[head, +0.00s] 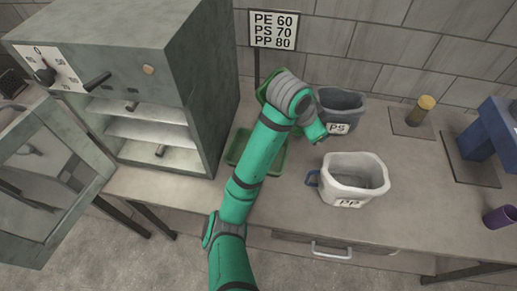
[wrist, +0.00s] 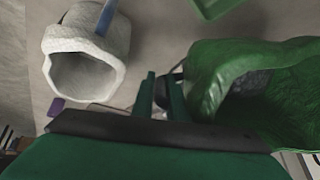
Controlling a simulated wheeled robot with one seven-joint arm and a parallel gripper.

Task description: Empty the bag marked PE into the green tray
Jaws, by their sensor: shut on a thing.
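A green bag (wrist: 225,65) fills the right of the wrist view, close beside my gripper (wrist: 160,88), with its mouth toward the lower right. My gripper is shut on it; the grip spot is partly hidden, and no PE mark shows. In the head view only a green edge of this bag (head: 264,91) shows behind my wrist. The green tray (head: 276,164) lies on the bench, partly covered by my arm; its corner (wrist: 212,8) shows at the top of the wrist view. I cannot tell what is inside the bag or tray.
The white PP bag (head: 340,188) with a blue handle stands right of my arm. The grey PS bag (head: 349,106) stands behind it. A sign (head: 274,30) reads PE 60, PS 70, PP 80. A grey oven (head: 190,80) with its door open is left.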

